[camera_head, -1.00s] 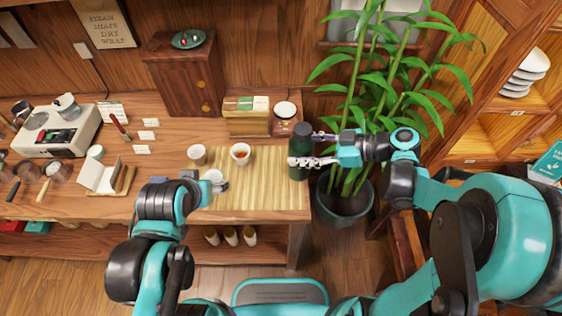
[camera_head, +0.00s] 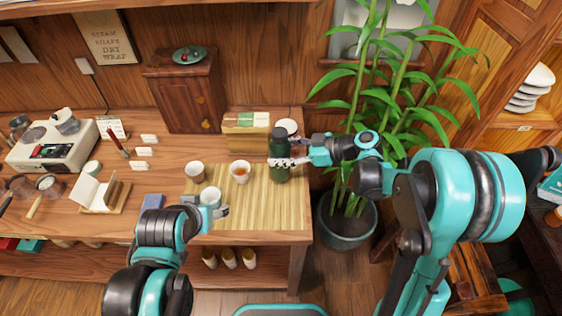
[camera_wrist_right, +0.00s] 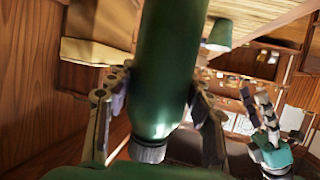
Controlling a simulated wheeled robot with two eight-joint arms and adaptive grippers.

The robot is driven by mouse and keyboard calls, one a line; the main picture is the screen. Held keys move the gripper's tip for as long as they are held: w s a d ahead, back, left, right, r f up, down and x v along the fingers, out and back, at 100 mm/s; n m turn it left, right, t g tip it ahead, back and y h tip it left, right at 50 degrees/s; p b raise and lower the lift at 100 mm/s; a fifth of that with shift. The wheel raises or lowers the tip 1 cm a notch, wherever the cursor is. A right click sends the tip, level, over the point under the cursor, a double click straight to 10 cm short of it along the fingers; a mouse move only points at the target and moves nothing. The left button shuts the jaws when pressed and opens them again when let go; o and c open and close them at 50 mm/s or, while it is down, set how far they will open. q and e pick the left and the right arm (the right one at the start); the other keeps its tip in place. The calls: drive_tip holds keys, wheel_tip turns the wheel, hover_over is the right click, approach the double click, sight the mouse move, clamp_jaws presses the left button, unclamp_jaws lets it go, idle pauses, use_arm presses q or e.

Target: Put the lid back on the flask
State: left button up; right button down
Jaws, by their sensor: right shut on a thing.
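The dark green flask (camera_head: 279,170) is upright at the right part of the bamboo mat. My right gripper (camera_head: 281,162) is shut around its body from the right. In the right wrist view the flask (camera_wrist_right: 168,70) fills the middle between the fingers, with a grey ribbed end (camera_wrist_right: 149,150) at the bottom of the picture. A small green cup-like piece (camera_wrist_right: 220,34), possibly the lid, shows beside the flask there; I cannot make it out in the head view. My left gripper (camera_head: 223,211) is beside a white cup (camera_head: 210,195); its finger opening is unclear.
The bamboo mat (camera_head: 260,215) also holds a cup of reddish tea (camera_head: 240,171) and another pale cup (camera_head: 195,172). A wooden box (camera_head: 246,140) stands behind the mat. A potted plant (camera_head: 347,225) stands right of the table. The mat's front middle is clear.

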drive_tip(key=shift+f+b, duration=0.95)
drive_tip(key=shift+f, duration=1)
drive_tip(key=shift+f, duration=0.2)
drive_tip(key=c, duration=0.6)
unclamp_jaws()
